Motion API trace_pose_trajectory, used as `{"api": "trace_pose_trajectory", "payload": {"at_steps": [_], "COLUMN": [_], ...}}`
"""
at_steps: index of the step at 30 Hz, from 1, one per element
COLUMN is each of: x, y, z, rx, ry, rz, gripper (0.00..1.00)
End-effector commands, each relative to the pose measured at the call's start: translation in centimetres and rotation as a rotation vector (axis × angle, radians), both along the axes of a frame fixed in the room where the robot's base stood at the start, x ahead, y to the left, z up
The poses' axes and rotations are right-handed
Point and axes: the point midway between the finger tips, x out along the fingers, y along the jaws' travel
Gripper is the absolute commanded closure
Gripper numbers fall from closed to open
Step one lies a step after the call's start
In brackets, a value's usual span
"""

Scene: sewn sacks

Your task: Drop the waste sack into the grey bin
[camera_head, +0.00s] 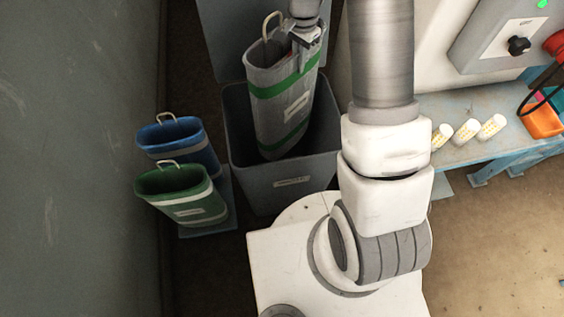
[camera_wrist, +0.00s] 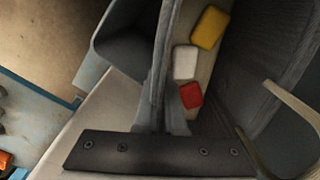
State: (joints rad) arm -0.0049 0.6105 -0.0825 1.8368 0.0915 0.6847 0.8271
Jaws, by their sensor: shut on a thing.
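The waste sack (camera_head: 280,108) is grey with green bands and a white label. It hangs upright, slightly tilted, over the grey bin (camera_head: 262,190), with its lower end within the bin's opening. My gripper (camera_head: 303,48) is shut on the sack's rim at the upper right. In the wrist view my gripper (camera_wrist: 160,105) pinches the sack's wall, and the sack's dark inside (camera_wrist: 262,50) holds a yellow, a white and a red block. The bin's raised lid (camera_head: 222,45) stands behind. Whether the sack touches the bin's floor is hidden.
A blue sack (camera_head: 180,142) and a green sack (camera_head: 180,197) stand left of the bin. A wall (camera_head: 70,150) is at far left. A blue bench (camera_head: 465,155) at right bears several white containers (camera_head: 466,131) and an orange tub (camera_head: 543,120).

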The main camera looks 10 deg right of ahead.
Motion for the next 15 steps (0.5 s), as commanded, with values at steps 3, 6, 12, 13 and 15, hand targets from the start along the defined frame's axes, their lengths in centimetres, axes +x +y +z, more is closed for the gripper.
{"api": "trace_pose_trajectory", "payload": {"at_steps": [3, 6, 12, 13, 15], "x": [0.13, 0.13, 0.09, 0.08, 0.06], "y": [0.0, 0.0, 0.0, 0.01, 0.0], "z": [0.11, 0.13, 0.09, 0.08, 0.05], "rx": [0.001, 0.0, 0.0, 0.0, 0.0], "ry": [-0.004, -0.004, -0.003, -0.002, -0.001], "rz": [0.0, 0.0, 0.0, 0.0, 0.0], "gripper": [1.0, 1.0, 0.63, 0.59, 0.59]}}
